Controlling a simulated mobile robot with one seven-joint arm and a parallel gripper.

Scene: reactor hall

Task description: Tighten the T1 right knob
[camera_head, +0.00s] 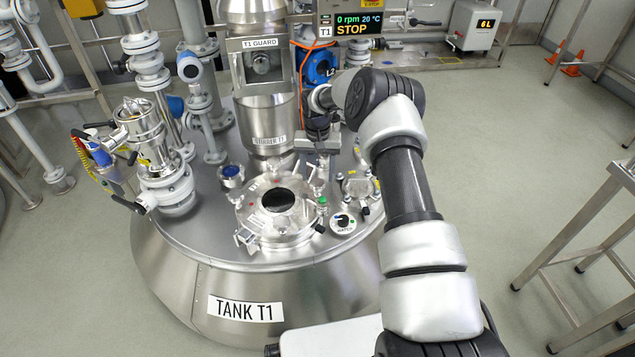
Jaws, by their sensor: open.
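Tank T1 (180,285) stands in the middle, with a round metal hatch (268,232) on its top that has a dark opening. Small fittings sit around the hatch rim. One fitting at the right of the hatch (318,187) stands just below my gripper. A small dark knob-like part (319,228) shows at the hatch's lower right; I cannot tell for sure which part is the T1 right knob. My gripper (317,160) is open, pointing down above the right side of the hatch. Its fingertips are small here, and contact with the fitting cannot be told.
The stirrer column (271,120) rises close to the left of my gripper. The round WATER dial (343,222) lies right of the hatch. A pipe assembly (152,150) stands left.

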